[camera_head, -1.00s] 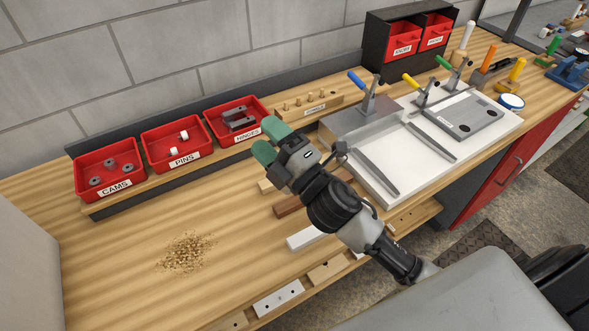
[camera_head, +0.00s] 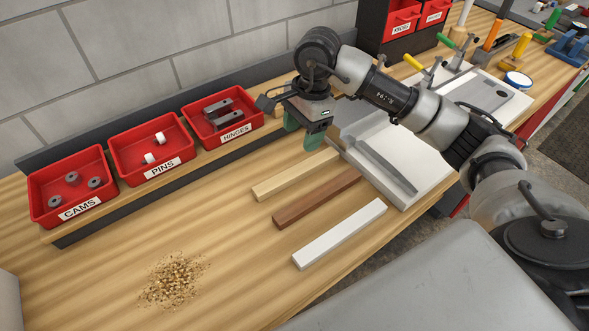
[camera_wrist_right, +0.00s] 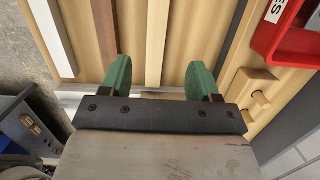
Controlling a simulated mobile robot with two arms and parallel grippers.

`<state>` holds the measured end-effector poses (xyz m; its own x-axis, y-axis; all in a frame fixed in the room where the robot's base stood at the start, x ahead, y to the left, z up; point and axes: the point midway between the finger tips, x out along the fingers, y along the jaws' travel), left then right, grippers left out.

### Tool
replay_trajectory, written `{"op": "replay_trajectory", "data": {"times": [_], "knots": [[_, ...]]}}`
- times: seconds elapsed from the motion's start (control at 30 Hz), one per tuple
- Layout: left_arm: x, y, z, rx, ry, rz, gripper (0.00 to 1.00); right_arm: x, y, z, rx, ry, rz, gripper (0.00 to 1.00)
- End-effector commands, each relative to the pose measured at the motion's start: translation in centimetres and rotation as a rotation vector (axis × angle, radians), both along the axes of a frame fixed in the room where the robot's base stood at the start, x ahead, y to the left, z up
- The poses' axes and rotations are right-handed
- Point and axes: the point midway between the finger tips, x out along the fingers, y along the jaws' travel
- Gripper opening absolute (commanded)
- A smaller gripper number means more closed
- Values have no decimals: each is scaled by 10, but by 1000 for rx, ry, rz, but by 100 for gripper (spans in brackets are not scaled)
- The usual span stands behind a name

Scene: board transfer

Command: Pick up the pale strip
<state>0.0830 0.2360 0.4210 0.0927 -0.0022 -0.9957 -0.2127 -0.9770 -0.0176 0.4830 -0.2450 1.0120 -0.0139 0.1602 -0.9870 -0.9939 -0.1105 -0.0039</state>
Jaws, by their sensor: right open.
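The pale strip (camera_head: 296,176) is a light wooden bar lying on the bench, the farthest of three parallel strips. Its right end lies near my right gripper (camera_head: 302,138), which points down above the bench with its green fingers apart and empty. In the right wrist view, the pale strip (camera_wrist_right: 157,40) runs up the picture between the fingertips of the right gripper (camera_wrist_right: 160,78). I cannot tell the exact height of the fingers above it. My left gripper is not in view.
A brown strip (camera_head: 316,198) and a white strip (camera_head: 340,233) lie nearer the front edge. Red bins of cams (camera_head: 72,186), pins (camera_head: 151,148) and hinges (camera_head: 222,116) stand behind. A white board with a grey rail (camera_head: 386,166) is close on the right. Shavings (camera_head: 174,279) lie front left.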

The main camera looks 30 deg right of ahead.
Motion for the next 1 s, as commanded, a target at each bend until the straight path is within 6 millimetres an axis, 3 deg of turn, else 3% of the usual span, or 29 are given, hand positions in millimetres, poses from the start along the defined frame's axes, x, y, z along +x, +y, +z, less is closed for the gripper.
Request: {"op": "replay_trajectory", "data": {"times": [0.23, 0.53, 0.73, 1.0], "knots": [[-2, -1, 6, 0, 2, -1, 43, -2, 2, -36, -15, 9, 0, 62], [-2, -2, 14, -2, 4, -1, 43, -4, 7, -63, -12, 8, 0, 62], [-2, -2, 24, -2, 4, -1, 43, -5, 10, -93, -10, 8, -1, 62], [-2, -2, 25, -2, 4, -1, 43, -5, 11, -104, -11, 3, 1, 62]]}}
